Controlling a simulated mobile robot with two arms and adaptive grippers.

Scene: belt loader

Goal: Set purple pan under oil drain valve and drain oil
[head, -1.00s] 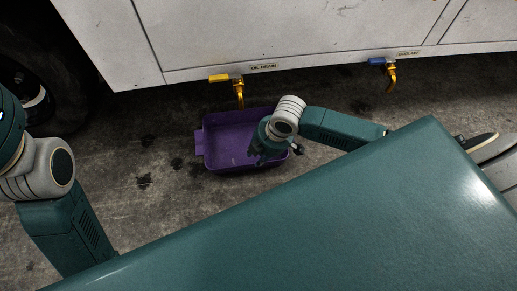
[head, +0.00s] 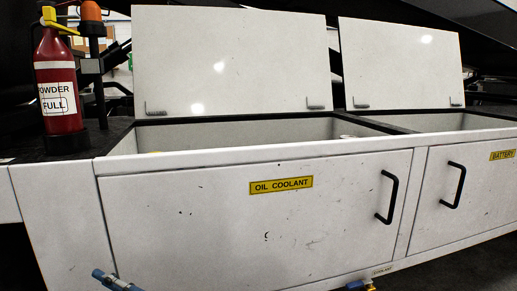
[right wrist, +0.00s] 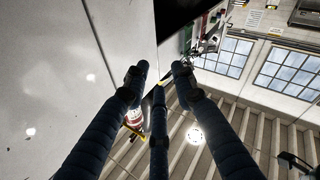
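The purple pan and the oil drain valve are outside both current views. The white cabinet door labelled OIL COOLANT (head: 240,230) fills the middle of the head view and is closed. My right gripper (right wrist: 160,78) shows in the right wrist view with its dark fingers apart and nothing between them. It points upward beside a white panel (right wrist: 60,60). A blue piece (head: 115,281) juts in at the bottom left of the head view; I cannot tell whether it is a fingertip.
Two lids (head: 235,60) (head: 400,65) stand raised over open bins. A red fire extinguisher (head: 58,85) stands at left; it also shows in the right wrist view (right wrist: 134,117). The BATTERY door (head: 470,195) is closed.

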